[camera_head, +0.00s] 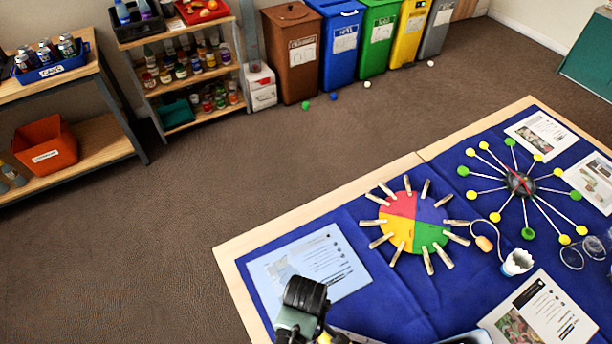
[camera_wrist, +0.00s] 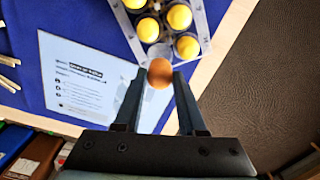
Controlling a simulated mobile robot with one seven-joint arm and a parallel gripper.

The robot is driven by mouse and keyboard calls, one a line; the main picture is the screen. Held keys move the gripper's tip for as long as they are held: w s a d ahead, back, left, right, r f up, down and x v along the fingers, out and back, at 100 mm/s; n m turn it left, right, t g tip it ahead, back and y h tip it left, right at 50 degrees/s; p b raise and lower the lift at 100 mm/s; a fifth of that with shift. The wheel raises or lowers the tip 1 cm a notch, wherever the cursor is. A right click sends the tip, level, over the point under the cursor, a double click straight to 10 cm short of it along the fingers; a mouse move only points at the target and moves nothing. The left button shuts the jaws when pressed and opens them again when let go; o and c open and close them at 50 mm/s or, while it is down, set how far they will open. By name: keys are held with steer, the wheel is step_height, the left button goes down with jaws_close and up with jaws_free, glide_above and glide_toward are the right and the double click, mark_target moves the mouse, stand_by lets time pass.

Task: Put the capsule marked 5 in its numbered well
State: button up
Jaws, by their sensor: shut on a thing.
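My gripper (camera_wrist: 159,78) is shut on an orange-brown round capsule (camera_wrist: 159,74), held between the fingertips in the wrist view. No number is readable on it. A pale tray (camera_wrist: 208,42) lies just beyond the fingertips at the top of the wrist view. It holds several yellow round capsules (camera_wrist: 187,47) in wells. Small marks show on its rim but are too small to read. The held capsule appears near the tray's near edge; I cannot tell its height above it. In the head view my arm's end is at the bottom edge and the fingertips are hidden.
A printed sheet (camera_head: 308,269) lies on the blue cloth (camera_head: 376,286). A coloured disc with clothespins (camera_head: 412,222) and a spoked model with yellow and green balls (camera_head: 520,183) stand farther right. Shelves and bins (camera_head: 290,50) line the far wall.

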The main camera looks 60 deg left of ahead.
steer(key=shift+f, duration=2.9)
steer(key=shift+f+b, duration=0.2)
steer(key=shift+b, duration=0.15)
steer(key=o, duration=0.4)
steer(key=shift+r, duration=0.15)
